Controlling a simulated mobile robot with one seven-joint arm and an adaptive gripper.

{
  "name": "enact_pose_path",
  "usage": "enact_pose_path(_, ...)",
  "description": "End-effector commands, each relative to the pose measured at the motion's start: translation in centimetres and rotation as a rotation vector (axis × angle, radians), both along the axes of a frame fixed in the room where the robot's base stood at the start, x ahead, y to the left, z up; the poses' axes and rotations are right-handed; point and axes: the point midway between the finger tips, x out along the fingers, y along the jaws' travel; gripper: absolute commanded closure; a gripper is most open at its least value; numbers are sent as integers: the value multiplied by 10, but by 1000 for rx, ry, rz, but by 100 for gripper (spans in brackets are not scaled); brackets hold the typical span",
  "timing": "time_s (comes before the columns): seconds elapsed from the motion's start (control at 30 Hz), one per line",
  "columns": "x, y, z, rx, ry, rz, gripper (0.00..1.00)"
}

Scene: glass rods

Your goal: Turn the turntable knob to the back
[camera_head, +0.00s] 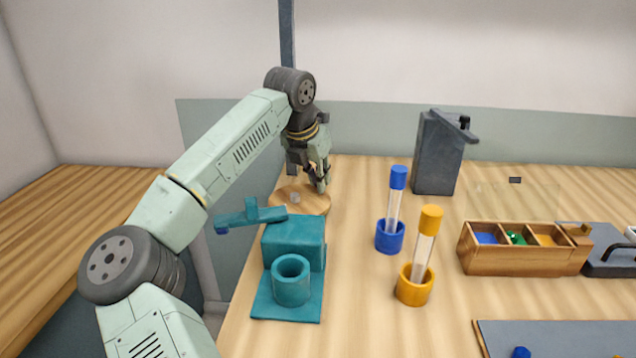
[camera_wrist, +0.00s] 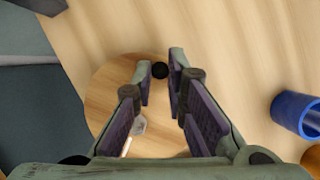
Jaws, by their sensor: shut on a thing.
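The turntable is a round light-wood disc (camera_head: 310,208) near the table's left edge, behind the teal stand; it also fills the middle of the wrist view (camera_wrist: 98,88). Its knob is a small black round piece (camera_wrist: 160,70) near the disc's rim. My gripper (camera_head: 321,187) points down over the right side of the disc. In the wrist view its fingertips (camera_wrist: 161,62) stand on both sides of the knob and are shut on it. A small pale grey piece (camera_head: 294,197) sits on the disc. In the head view the fingers hide the knob.
A teal stand (camera_head: 293,240) with a side arm and cup is in front of the disc. To the right stand a blue-capped tube in a blue holder (camera_head: 390,238), an orange-capped one (camera_head: 415,287), a dark grey block (camera_head: 437,155) and a wooden compartment box (camera_head: 520,262).

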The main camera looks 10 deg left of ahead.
Motion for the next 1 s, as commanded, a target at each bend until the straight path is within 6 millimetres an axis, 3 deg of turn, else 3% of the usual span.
enact_pose_path(1.0, 13, 20, -1, 3, -1, 499, 100)
